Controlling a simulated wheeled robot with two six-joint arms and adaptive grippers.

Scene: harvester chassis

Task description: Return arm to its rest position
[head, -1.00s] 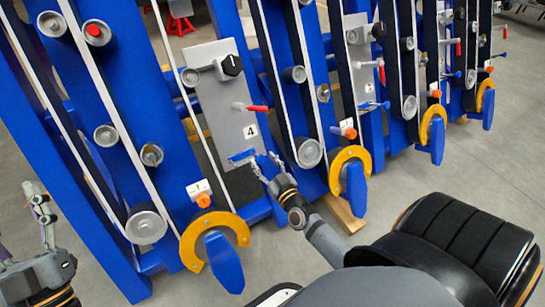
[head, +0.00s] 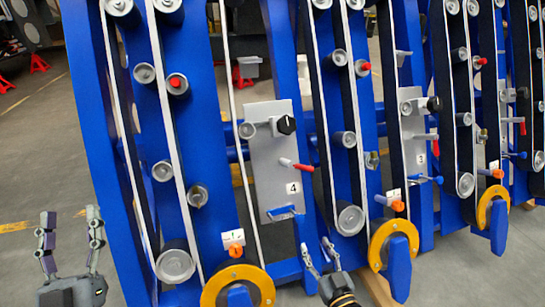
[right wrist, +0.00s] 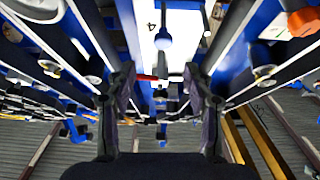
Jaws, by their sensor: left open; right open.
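My right gripper (head: 319,262) is open and empty at the bottom middle of the head view, below the grey panel marked 4 (head: 268,160). A blue-handled lever (head: 284,212) sits low on that panel, above and left of the gripper and apart from it. In the right wrist view the two fingers of the right gripper (right wrist: 163,92) stand apart, with the blue chassis beyond and nothing between them. My left gripper (head: 70,238) is open and empty at the bottom left of the head view, left of the blue chassis (head: 95,120).
The chassis carries rollers, belts, a red-tipped lever (head: 296,165), a black knob (head: 286,125) and orange knobs (head: 235,251). A yellow ring with a blue tab (head: 395,245) is right of my right gripper. Floor at the left (head: 30,150) is free.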

